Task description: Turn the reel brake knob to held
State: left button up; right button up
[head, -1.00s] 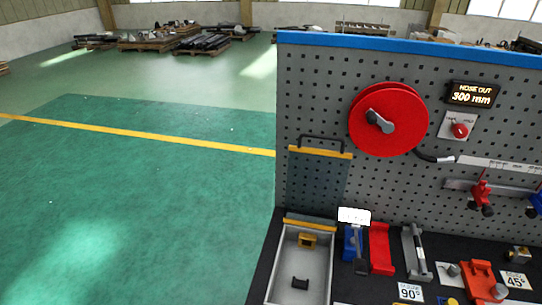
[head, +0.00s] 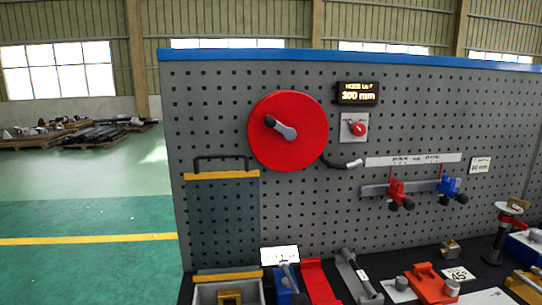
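The reel brake knob (head: 359,129) is a small red knob on a light square plate (head: 347,136), mounted on the grey pegboard. Its pointer direction and the plate's lettering are too small to read. The red hose reel (head: 297,109) with a grey crank handle (head: 284,129) is to its left. A black hose (head: 335,163) with a pale end comes out at the reel's lower right. Neither of my grippers shows in the head view.
The pegboard (head: 220,115) stands behind a dark bench. A handled flap (head: 222,215) hangs at left. A white scale (head: 412,159) and a rail with a red clamp (head: 397,193) and a blue clamp (head: 448,187) are right of the reel. Trays, blocks and tools crowd the bench below.

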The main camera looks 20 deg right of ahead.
aim_at(357, 129)
jog(key=z, duration=1.25)
jog(key=l+u, duration=0.2)
jog(key=u, duration=0.2)
jog(key=i+l, duration=0.05)
